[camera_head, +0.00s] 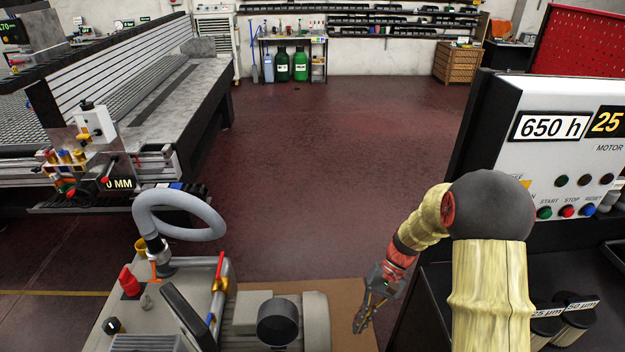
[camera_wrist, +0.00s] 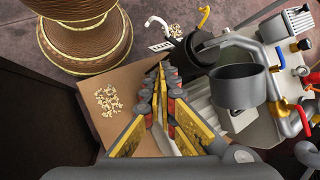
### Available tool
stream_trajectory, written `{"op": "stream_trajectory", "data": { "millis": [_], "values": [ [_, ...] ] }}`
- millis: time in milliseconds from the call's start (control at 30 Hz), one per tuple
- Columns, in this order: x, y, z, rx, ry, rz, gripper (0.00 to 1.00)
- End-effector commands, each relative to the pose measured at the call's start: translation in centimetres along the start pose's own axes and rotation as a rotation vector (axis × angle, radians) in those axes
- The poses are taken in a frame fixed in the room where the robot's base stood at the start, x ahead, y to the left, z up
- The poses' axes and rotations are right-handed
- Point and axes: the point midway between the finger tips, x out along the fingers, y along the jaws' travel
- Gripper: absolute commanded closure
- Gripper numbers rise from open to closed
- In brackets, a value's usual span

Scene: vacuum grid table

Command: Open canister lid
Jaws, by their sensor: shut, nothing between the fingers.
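A dark grey cylindrical canister (camera_head: 278,322) stands on the pump unit at the bottom middle of the head view. My gripper (camera_head: 361,327) points down, right of the pump unit and apart from the canister. In the wrist view my gripper (camera_wrist: 160,72) has its fingers together, with nothing between them.
A grey hose (camera_head: 175,205) loops above the pump unit's left side. A red-handled lever (camera_head: 219,268) stands near the canister. The control panel (camera_head: 560,140) is at the right. A brown board (camera_wrist: 112,100) with pale chips lies below my gripper. The floor beyond is clear.

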Motion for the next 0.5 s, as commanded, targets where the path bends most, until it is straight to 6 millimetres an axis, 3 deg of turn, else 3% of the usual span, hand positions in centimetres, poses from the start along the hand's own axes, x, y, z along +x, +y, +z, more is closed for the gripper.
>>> {"op": "stream_trajectory", "data": {
  "millis": [500],
  "values": [
    [-7.6,1.3,9.1,-0.043,0.285,0.214,1.0]
  ]
}}
